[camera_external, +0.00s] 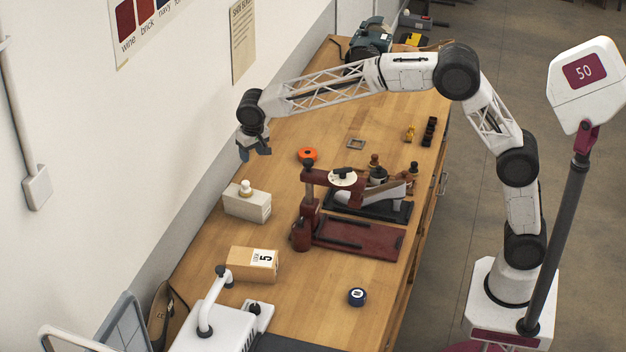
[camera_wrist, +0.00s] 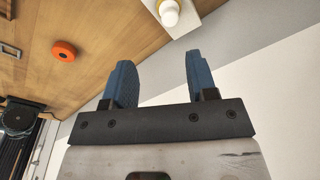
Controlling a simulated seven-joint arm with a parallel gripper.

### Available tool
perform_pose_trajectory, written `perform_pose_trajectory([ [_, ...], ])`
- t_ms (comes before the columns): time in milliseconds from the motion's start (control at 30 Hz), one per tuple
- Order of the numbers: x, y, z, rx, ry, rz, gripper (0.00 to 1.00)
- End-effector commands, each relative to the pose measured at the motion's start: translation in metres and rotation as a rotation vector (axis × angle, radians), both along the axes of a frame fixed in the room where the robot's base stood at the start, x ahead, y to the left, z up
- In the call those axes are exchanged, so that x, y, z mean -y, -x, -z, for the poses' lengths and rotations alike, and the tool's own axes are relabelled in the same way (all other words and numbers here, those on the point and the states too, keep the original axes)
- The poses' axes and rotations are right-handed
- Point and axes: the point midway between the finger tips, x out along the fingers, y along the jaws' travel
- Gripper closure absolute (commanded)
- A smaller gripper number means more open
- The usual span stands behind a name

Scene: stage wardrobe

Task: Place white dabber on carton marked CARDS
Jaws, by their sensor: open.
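The white dabber (camera_external: 246,187) stands upright on top of a cream carton (camera_external: 246,207) near the wall. No CARDS lettering can be read on this carton. In the wrist view the dabber (camera_wrist: 170,14) shows at the top edge on a pale box (camera_wrist: 205,5), beyond my fingertips. My gripper (camera_external: 254,155) is open and empty, above and behind the carton, apart from the dabber. Its two blue fingers (camera_wrist: 158,62) are spread with nothing between them.
A tan carton (camera_external: 240,262) with a "5" label lies nearer the front. A dark red press (camera_external: 360,240), an orange ring (camera_external: 308,154) and a blue tape roll (camera_external: 357,297) are on the bench. The wall runs close on the left. Bare wood lies between the cartons.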

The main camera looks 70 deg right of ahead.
Motion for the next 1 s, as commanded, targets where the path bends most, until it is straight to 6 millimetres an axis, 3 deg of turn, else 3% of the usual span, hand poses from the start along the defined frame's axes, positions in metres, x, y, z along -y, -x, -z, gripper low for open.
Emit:
perform_pose_trajectory([
  [267,0.015,0.065,-0.036,0.01,-0.001,-0.059,0.47],
  [500,0.028,0.135,-0.063,0.023,-0.001,-0.123,0.47],
  [800,0.043,0.226,-0.086,0.039,0.002,-0.202,0.47],
  [1000,0.051,0.288,-0.091,0.047,0.005,-0.253,0.47],
])
